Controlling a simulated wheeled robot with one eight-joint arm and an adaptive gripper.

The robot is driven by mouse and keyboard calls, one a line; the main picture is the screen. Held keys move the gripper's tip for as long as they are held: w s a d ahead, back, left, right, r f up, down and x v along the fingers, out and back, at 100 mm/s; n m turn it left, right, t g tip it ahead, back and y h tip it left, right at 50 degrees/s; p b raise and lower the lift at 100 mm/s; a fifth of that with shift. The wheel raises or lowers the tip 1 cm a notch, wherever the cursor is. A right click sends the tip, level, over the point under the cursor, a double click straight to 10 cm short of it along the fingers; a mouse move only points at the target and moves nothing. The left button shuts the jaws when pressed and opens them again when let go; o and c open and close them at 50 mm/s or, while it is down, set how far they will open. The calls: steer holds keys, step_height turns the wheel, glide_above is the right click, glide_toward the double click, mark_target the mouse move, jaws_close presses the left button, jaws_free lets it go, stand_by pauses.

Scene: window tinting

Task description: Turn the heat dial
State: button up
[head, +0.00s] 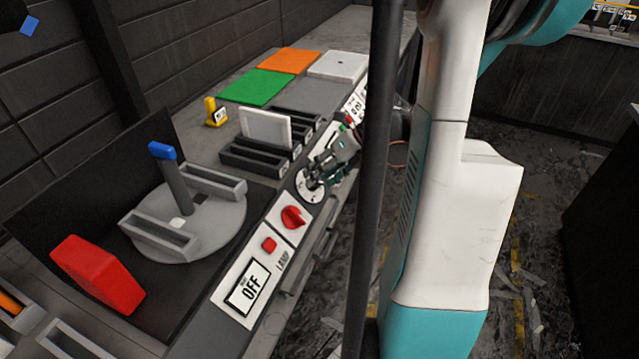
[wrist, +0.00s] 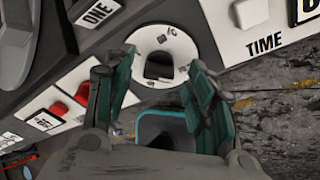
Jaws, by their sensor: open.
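The heat dial shows in the wrist view as a round white plate (wrist: 150,35) with a °C mark and a dark knob (wrist: 159,67) at its centre. In the head view its white plate (head: 313,195) is partly covered by my gripper (head: 314,179). In the wrist view my gripper (wrist: 160,82) is open, with one teal finger on each side of the knob. I cannot tell whether either finger touches the knob.
A red knob (head: 292,217), a red button (head: 269,244) and an OFF display (head: 247,289) lie along the panel nearer the camera. A grey turntable (head: 222,222) stands left of them. A TIME panel (wrist: 252,25) is beside the dial.

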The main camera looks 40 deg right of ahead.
steer(key=shift+x, duration=0.8)
steer(key=shift+r, duration=0.1)
steer(key=shift+c, duration=0.6)
steer(key=c, duration=0.9)
steer(key=shift+c, duration=0.2)
